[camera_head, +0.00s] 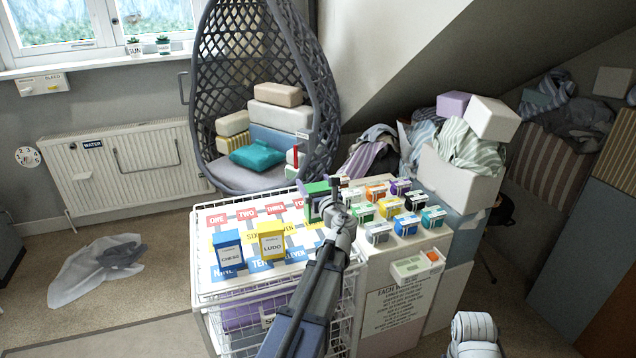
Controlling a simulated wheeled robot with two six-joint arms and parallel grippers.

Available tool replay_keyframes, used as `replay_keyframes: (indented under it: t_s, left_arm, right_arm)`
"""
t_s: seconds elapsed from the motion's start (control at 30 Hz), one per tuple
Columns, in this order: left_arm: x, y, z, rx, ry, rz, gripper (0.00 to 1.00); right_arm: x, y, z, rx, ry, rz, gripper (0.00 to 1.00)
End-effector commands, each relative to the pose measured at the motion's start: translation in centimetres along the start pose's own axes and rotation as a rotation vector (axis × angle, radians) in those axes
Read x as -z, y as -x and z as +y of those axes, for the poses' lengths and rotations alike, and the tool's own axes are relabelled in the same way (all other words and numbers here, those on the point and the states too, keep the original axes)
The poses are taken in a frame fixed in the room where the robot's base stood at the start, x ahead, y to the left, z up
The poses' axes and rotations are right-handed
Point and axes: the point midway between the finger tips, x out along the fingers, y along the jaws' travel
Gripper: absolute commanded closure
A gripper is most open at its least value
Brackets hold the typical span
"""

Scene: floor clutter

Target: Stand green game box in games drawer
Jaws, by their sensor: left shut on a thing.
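My left gripper (336,200) is shut on the green game box (312,188), at the right side of the numbered surface of the white wire drawer unit (200,285). The gripper hides part of the box. I cannot tell whether the box touches the surface. A blue box marked CHESS (228,255) and a yellow box marked LUDO (271,242) stand upright on that surface, left of the green box. The surface carries coloured number labels such as ONE, TWO and THREE. My right gripper is out of view; only a pale part of my right arm shows at the bottom right.
A white cabinet (392,325) right of the drawer unit holds several small coloured boxes on top. A hanging chair (240,175) with cushions stands behind. A clear plastic bag (95,275) lies on the floor at left. Stacked boxes and clothes crowd the right.

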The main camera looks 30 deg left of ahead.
Motion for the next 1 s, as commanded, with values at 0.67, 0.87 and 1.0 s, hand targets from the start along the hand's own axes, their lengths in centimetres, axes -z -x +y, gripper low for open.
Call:
replay_keyframes:
  t_s: [0.67,0.87,1.0]
  left_arm:
    - [-5.8,0.0,0.0,0.0,0.0,0.0,0.64]
    - [-7.6,0.0,0.0,0.0,0.0,0.0,0.64]
    - [-5.1,0.0,0.0,0.0,0.0,0.0,0.64]
  right_arm:
    - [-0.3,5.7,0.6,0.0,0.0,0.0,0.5]
    - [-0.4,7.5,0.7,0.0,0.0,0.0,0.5]
    - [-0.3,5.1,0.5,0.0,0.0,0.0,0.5]
